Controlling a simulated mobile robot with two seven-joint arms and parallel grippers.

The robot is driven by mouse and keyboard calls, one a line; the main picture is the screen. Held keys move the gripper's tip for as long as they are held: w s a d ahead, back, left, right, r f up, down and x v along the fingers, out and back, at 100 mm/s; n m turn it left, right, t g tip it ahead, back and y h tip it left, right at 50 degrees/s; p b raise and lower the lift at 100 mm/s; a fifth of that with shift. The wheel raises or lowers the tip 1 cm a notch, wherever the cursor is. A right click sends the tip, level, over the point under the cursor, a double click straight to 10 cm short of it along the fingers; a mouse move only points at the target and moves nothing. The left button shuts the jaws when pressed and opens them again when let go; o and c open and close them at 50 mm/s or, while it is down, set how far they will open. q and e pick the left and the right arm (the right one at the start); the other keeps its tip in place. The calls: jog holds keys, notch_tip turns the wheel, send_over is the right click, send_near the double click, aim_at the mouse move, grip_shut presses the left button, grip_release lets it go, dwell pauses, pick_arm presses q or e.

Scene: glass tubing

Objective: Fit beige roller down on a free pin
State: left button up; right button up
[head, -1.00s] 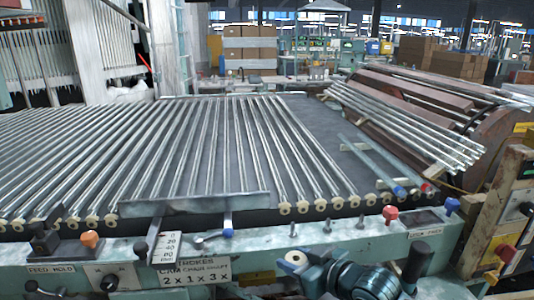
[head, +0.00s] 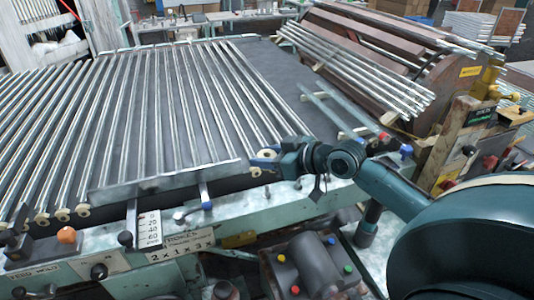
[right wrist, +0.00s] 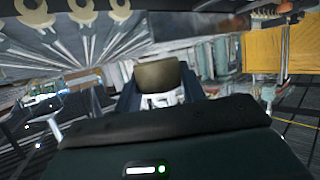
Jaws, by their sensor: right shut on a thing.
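My right gripper (head: 265,160) is shut on a beige roller (head: 268,155) at the front edge of the rack of glass tubes, right of the middle. In the right wrist view, the beige roller (right wrist: 158,74) sits between the fingers. Other beige rollers (head: 61,214) cap the near ends of the tubes along the front edge; some also show at the upper left of the right wrist view (right wrist: 83,12). My gripper and arm hide part of the front edge. I cannot make out a free pin, or whether the held roller touches one. My left gripper is not in view.
A metal bar (head: 165,184) crosses the near tube ends. The front rail (head: 235,212) carries knobs, a scale plate (head: 149,228) and levers. Dark bed (head: 275,70) lies clear behind.

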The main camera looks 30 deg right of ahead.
aim_at(267, 186)
jog(key=shift+f+b, duration=1)
jog(key=shift+f, duration=0.5)
jog(key=shift+f+b, duration=0.55)
jog(key=shift+f, duration=0.3)
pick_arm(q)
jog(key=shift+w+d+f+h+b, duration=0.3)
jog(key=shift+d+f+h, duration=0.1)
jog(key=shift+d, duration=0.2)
pick_arm(e)
jog(key=shift+f, duration=0.6)
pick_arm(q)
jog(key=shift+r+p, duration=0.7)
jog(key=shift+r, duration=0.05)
